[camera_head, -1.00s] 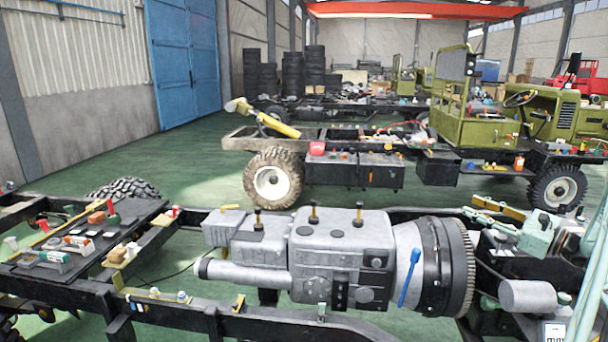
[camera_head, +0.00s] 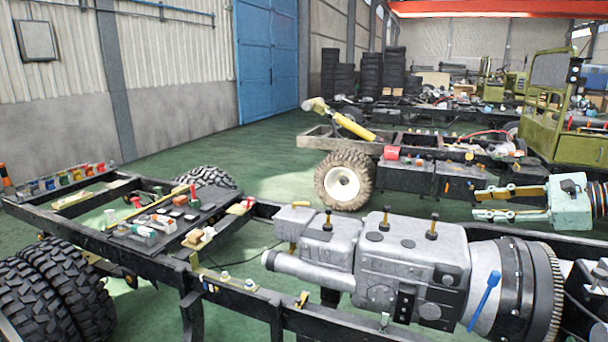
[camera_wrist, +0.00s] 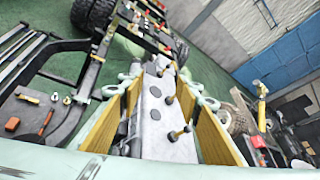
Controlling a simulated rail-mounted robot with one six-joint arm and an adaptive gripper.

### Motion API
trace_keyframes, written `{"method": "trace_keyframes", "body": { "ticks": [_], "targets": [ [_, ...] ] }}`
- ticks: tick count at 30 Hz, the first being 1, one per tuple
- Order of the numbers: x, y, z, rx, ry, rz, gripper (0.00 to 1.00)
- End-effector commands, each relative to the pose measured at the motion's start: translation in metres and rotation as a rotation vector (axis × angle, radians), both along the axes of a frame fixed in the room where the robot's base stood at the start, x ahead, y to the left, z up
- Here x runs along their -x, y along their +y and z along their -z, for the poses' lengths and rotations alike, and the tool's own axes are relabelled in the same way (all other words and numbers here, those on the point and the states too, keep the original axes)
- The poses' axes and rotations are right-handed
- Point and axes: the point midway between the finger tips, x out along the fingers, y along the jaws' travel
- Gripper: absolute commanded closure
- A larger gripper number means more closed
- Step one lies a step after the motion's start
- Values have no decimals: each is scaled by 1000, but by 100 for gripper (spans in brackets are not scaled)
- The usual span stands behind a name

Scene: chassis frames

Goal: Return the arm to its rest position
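My gripper (camera_head: 478,203) is at the right in the head view, pale green with yellow finger pads, pointing left above the grey gearbox (camera_head: 400,262). In the wrist view my gripper (camera_wrist: 168,92) has its two yellow fingers apart. I see nothing held between them; the gearbox top with its dark and yellow-tipped plugs (camera_wrist: 168,100) shows behind the gap. Most of my arm is outside the head view.
The black chassis frame (camera_head: 235,296) runs across the front, with a dark tray of small parts (camera_head: 168,222) at left. Large tyres (camera_head: 55,295) stand at lower left. A second chassis with a wheel (camera_head: 342,182) stands behind. Green floor (camera_head: 255,160) lies between.

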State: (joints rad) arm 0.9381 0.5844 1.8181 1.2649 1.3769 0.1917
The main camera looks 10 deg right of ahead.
Motion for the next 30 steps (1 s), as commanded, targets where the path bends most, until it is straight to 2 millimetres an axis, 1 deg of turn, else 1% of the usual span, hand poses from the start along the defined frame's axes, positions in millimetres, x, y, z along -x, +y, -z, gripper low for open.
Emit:
{"method": "trace_keyframes", "body": {
  "ticks": [1,3,12,21,30],
  "targets": [
    [0,16,-6,25,6,-25,68],
    [1,34,-11,58,17,-57,68],
    [13,106,-28,204,52,-185,68],
    [32,170,-44,360,72,-309,68],
    [58,223,-59,522,77,-426,68]
  ]
}}
